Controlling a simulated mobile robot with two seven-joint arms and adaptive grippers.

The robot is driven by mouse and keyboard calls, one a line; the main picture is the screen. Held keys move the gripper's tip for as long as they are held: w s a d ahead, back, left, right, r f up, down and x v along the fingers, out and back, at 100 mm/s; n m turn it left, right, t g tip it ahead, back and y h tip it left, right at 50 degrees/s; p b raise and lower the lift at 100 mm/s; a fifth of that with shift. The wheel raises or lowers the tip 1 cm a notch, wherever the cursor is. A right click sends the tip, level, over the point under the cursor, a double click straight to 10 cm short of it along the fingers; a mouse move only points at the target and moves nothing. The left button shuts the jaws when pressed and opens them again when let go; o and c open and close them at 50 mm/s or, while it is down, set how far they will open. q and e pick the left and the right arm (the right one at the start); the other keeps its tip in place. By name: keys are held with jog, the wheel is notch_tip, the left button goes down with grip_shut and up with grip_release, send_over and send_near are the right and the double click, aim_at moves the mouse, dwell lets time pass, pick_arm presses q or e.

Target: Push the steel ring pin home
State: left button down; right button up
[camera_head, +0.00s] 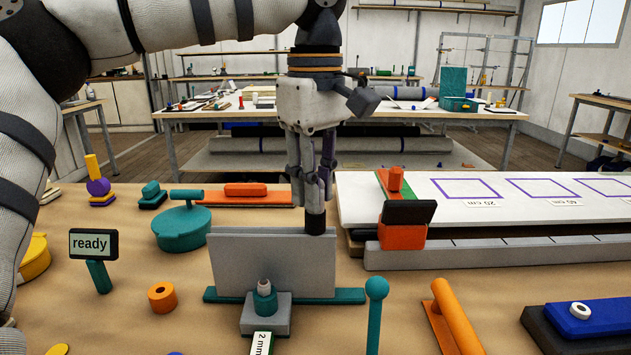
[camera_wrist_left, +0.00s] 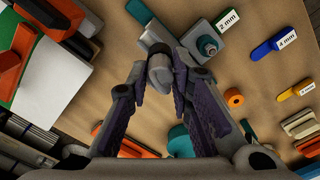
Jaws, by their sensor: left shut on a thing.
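A short steel pin (camera_head: 264,287) with a teal band stands upright in a grey block (camera_head: 266,313) in front of an upright grey plate (camera_head: 272,263). In the left wrist view, the teal-and-steel pin (camera_wrist_left: 207,45) shows to the right of the fingertips. My left gripper (camera_head: 314,190) points down behind the plate's right end, shut on a short dark grey cylinder (camera_head: 315,223). This cylinder also shows between the fingertips in the left wrist view (camera_wrist_left: 160,70). It is apart from the pin, and I cannot tell whether it touches the plate. My right gripper is out of view.
A green strip marked 2 mm (camera_head: 262,343) lies at the block's front. A teal ball-headed post (camera_head: 376,290) and an orange bar (camera_head: 457,315) stand to the right. An orange ring (camera_head: 162,297) and a "ready" sign (camera_head: 93,244) are left. Bare table lies between them.

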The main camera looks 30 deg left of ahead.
pick_arm(q)
jog(key=c, duration=1.4)
grip_release()
jog(key=shift+o, duration=0.2)
notch_tip(320, 180, up, 12)
jog(key=shift+f, duration=0.1)
